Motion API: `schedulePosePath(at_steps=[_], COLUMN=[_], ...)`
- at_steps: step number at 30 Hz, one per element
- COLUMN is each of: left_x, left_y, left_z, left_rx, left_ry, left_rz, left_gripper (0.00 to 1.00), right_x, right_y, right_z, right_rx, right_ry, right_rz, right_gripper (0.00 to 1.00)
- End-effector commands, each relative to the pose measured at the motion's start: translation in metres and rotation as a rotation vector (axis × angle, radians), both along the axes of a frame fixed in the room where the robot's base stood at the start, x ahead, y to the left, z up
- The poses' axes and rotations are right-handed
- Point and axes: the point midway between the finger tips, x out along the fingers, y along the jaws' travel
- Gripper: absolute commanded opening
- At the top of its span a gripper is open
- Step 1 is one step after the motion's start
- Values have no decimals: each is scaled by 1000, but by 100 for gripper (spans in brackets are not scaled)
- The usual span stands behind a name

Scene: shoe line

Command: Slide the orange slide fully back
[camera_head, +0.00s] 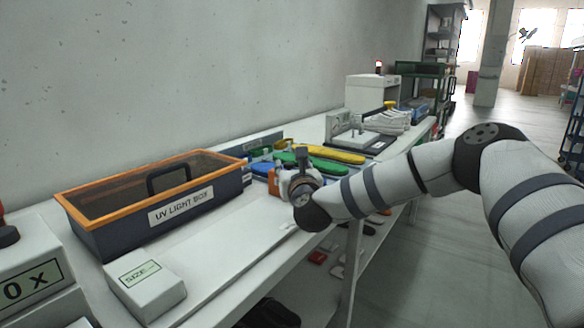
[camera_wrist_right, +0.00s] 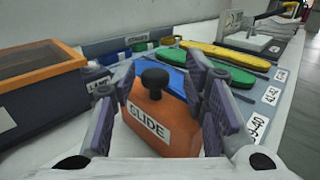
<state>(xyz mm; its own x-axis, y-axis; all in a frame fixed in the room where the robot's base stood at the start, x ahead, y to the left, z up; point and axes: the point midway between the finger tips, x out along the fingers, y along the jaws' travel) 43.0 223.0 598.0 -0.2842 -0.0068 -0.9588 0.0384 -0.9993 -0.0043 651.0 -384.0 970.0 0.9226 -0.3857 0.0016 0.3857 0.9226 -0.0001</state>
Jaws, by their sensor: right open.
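The orange slide (camera_wrist_right: 165,115) is a block with a "SLIDE" label and a black knob (camera_wrist_right: 155,78) on top, seen in the right wrist view. My right gripper (camera_wrist_right: 163,95) is open, with its fingers on either side of the orange slide. In the right wrist view I cannot tell whether the fingers touch it. In the head view the right gripper (camera_head: 297,180) hides most of the slide, and a bit of orange (camera_head: 274,180) shows at its left. My left gripper is not in view.
A UV light box (camera_head: 185,217) with an orange rim stands left of the slide. Green (camera_head: 310,158) and yellow (camera_head: 335,154) insoles lie on a labelled rack behind it. A white size box (camera_head: 145,290) is at the front left. The white bench strip in front of the UV box is mostly clear.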

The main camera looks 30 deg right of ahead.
Motion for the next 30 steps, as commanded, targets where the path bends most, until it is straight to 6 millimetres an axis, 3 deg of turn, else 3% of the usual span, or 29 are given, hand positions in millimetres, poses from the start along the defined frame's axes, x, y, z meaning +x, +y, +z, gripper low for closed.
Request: schedulePosePath(at_steps=[5,12,16,21,30], left_x=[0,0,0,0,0], left_y=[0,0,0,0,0], left_z=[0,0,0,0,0], left_rx=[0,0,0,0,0], left_ry=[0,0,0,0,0], left_rz=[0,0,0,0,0], left_gripper=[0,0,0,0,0], right_x=[-21,-81,-102,-111,-111], right_y=[9,34,42,45,45], right_z=[-1,0,0,0,0], right_rx=[4,4,1,1,0], right_ry=[2,1,1,-1,-1], right_rz=[3,2,0,-2,-2], right_gripper=[40,40,40,40,40])
